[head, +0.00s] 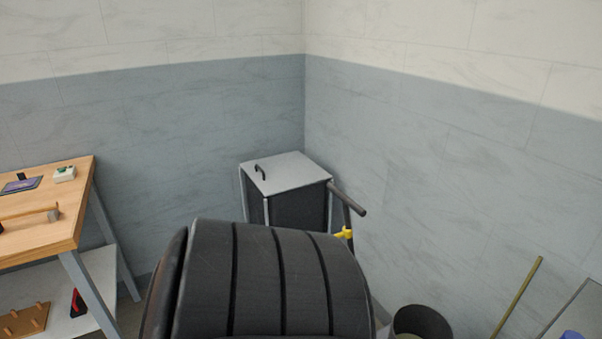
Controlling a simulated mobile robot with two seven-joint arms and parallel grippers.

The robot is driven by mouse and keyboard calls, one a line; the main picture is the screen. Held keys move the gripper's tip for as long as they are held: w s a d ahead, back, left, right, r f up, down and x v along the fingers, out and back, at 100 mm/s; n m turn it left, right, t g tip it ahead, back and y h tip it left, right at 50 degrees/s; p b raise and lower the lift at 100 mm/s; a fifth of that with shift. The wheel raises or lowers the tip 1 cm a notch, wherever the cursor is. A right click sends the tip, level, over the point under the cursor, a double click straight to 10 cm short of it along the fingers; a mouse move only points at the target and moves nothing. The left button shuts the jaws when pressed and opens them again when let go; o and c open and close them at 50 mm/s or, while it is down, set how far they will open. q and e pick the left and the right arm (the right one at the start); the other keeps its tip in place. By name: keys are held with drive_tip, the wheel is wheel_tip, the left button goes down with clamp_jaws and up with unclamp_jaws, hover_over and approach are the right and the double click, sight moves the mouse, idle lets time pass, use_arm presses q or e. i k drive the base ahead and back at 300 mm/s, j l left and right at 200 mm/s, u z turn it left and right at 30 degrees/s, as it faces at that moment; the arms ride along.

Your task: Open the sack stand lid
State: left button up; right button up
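The sack stand (297,208) stands in the corner of the room, a dark sack body in a light grey frame. Its flat grey lid (290,173) lies shut on top, with a small dark handle (260,172) near its left side. A large black ribbed part in the foreground hides the lower part of the stand; I cannot tell for sure what it is. Neither of my grippers shows in the head view.
A wooden workbench (72,222) with a hammer (52,214) and a small box (64,174) stands at left. A dark bar (348,199) juts out right of the stand. A dark bin (422,322) and a leaning stick (517,297) are at lower right.

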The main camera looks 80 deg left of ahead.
sight(277, 174)
drive_tip(key=u, duration=1.7)
